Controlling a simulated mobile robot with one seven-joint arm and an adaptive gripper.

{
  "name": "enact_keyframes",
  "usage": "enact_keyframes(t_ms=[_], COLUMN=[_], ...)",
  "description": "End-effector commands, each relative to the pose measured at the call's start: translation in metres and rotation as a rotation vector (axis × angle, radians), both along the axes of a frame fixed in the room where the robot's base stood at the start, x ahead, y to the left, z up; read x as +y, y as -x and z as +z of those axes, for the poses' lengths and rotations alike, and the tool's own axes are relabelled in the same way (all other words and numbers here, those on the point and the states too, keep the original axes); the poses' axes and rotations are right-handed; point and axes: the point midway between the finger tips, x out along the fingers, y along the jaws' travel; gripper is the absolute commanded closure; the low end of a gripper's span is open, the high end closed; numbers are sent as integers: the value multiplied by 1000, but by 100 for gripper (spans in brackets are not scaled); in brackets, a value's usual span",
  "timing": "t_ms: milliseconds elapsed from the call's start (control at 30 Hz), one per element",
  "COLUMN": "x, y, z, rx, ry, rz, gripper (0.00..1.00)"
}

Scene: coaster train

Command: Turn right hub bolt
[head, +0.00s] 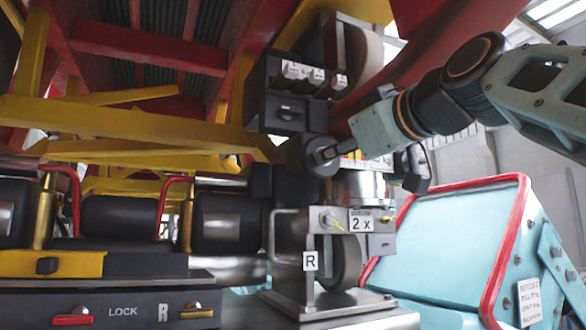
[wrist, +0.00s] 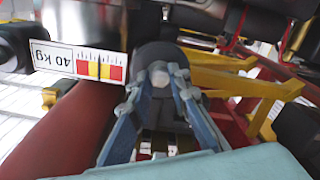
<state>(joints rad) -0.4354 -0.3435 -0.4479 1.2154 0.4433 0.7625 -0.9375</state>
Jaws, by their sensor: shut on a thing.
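A dark round hub (head: 315,168) sits at the middle of the wheel assembly in the head view. The wrist view shows the same dark hub (wrist: 165,53) with a small grey bolt (wrist: 158,78) at its centre. My gripper (head: 328,155) reaches in from the right. In the wrist view, the fingertips of my gripper (wrist: 163,74) are closed around the bolt, one on each side. The fingers hide most of the bolt in the head view.
A white "40 kg" label (wrist: 75,64) with red and yellow bars is beside the hub. Below are a "2 x" plate (head: 361,222), a small wheel (head: 340,262) and an "R" tag (head: 310,260). Yellow beams (head: 130,122) lie left; a red-edged light-blue car (head: 470,250) stands right.

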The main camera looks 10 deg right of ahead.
Motion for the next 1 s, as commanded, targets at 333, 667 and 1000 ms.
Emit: enact_keyframes(t_ms=[333,667,1000], x=[-1,-1,0], y=[0,0,0], z=[0,-1,-1], rx=[86,183,262], ry=[-258,-553,-796], rz=[-2,-2,-2], gripper=[100,100,100])
